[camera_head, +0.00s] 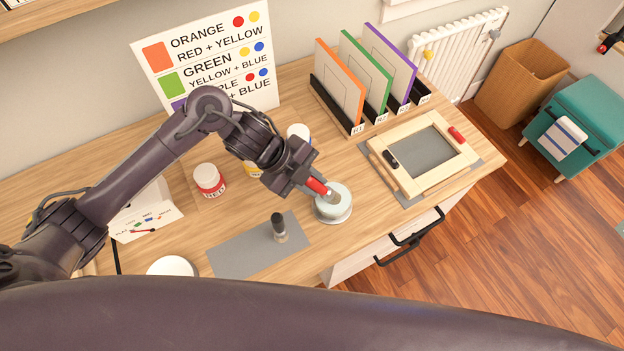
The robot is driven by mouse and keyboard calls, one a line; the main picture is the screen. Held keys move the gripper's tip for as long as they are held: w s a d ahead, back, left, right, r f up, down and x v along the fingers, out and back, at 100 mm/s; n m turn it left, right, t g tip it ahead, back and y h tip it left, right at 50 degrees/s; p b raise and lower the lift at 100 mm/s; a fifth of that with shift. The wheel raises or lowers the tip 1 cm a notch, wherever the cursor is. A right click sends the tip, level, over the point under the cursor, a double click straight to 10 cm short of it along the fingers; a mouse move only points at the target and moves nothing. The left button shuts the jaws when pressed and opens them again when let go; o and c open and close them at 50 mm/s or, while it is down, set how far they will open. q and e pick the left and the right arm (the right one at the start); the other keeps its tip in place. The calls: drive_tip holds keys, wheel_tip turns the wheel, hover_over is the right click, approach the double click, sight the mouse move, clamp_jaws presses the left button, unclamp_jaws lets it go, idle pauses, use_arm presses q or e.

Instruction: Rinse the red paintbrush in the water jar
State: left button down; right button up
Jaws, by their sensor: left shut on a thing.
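My left gripper (306,183) is shut on the red paintbrush (317,186). Only a short red part of the brush shows. The gripper is at the upper left of the water jar (336,216), a pale round vessel on the desk. The brush is tilted over the jar's mouth, and its lower end appears to be inside or just above the opening. I cannot tell whether the bristles touch the water. My right gripper is not in view.
A red-labelled paint pot (209,180) stands left of my gripper. A dark upright object (279,228) stands on a grey mat (240,252). A wooden frame (452,157) and a rack of coloured panels (340,85) are to the right. A colour chart (170,55) stands behind.

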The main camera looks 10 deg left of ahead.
use_arm(q)
wheel_tip(320, 180, up, 7)
drive_tip(key=p, duration=0.6)
drive_tip(key=shift+p, duration=0.4)
idle(0.3)
drive_tip(key=shift+a, duration=0.1)
